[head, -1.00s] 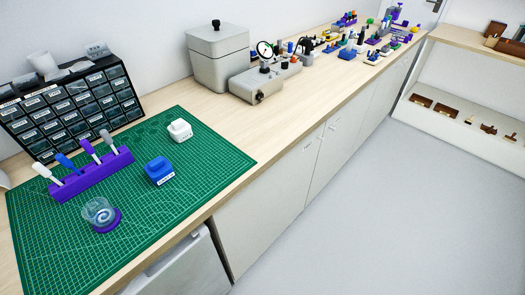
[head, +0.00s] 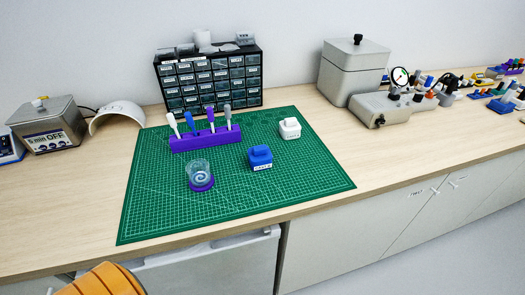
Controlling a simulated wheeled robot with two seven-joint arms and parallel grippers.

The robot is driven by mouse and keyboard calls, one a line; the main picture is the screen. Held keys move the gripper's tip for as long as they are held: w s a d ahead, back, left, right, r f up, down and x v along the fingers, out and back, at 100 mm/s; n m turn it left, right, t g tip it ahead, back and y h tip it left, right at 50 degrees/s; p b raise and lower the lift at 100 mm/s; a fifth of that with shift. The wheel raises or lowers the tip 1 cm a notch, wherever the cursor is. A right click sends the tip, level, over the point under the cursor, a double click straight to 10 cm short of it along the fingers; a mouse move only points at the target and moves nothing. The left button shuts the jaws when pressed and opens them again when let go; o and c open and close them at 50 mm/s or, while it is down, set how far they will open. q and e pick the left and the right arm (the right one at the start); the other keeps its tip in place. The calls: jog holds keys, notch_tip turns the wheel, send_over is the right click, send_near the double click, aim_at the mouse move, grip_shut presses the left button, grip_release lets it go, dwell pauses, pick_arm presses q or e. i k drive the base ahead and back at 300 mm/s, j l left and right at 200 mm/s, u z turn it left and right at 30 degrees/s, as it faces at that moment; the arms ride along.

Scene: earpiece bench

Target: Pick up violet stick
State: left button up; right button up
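The violet stick (head: 210,118) stands upright in a purple holder block (head: 206,141) on the green cutting mat (head: 290,185). In the same holder stand a white stick (head: 174,125) and a blue stick (head: 190,123) to its left, and a grey stick (head: 228,115) to its right. Neither of my grippers shows in the head view.
A clear cup on a purple base (head: 200,177), a blue block (head: 260,158) and a white block (head: 290,128) stand on the mat. A dark drawer cabinet (head: 209,82) is behind the holder. An orange rounded part (head: 100,281) shows at the bottom left. The mat's front is clear.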

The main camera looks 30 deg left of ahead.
aim_at(211, 116)
jog(key=u, duration=1.45)
